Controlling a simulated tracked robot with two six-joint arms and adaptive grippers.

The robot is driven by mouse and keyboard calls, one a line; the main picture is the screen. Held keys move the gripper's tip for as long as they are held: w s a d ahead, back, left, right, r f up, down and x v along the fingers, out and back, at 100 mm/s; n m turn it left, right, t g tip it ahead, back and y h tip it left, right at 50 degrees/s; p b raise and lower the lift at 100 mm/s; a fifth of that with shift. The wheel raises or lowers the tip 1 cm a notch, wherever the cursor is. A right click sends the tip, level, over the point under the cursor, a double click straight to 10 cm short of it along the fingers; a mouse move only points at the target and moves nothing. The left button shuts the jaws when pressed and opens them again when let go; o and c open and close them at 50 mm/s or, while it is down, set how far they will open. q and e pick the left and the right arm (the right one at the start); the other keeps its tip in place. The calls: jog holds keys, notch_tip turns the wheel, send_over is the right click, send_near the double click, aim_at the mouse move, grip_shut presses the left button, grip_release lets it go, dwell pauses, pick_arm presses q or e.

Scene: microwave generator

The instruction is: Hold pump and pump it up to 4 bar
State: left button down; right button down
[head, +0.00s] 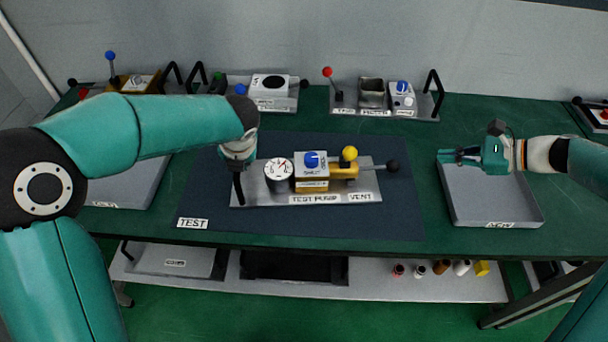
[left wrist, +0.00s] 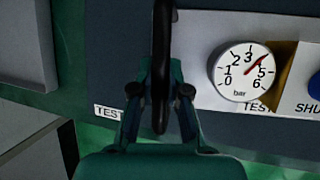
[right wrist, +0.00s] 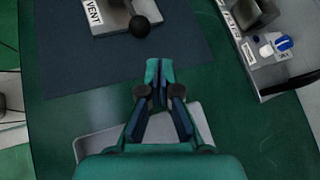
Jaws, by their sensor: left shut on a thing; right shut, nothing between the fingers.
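The test pump unit (head: 260,196) is a grey plate on the dark blue TEST mat (head: 200,207). My right gripper (head: 441,156) is shut and empty above the grey tray.
A grey tray (head: 495,222) stands right of the mat, another tray (head: 110,192) to its left, partly behind my left arm. Fixtures with knobs and handles, such as the one with a red-knobbed lever (head: 327,72), line the back. A lower shelf (head: 380,282) holds several small bottles.

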pick_arm(q)
jog(key=shift+f, duration=0.1)
pick_arm(e)
jog(key=v, duration=0.7)
jog(key=shift+d, duration=0.2)
jog(key=shift+s, duration=0.1)
pick_arm(q)
jog(key=c, duration=1.1)
grip_release()
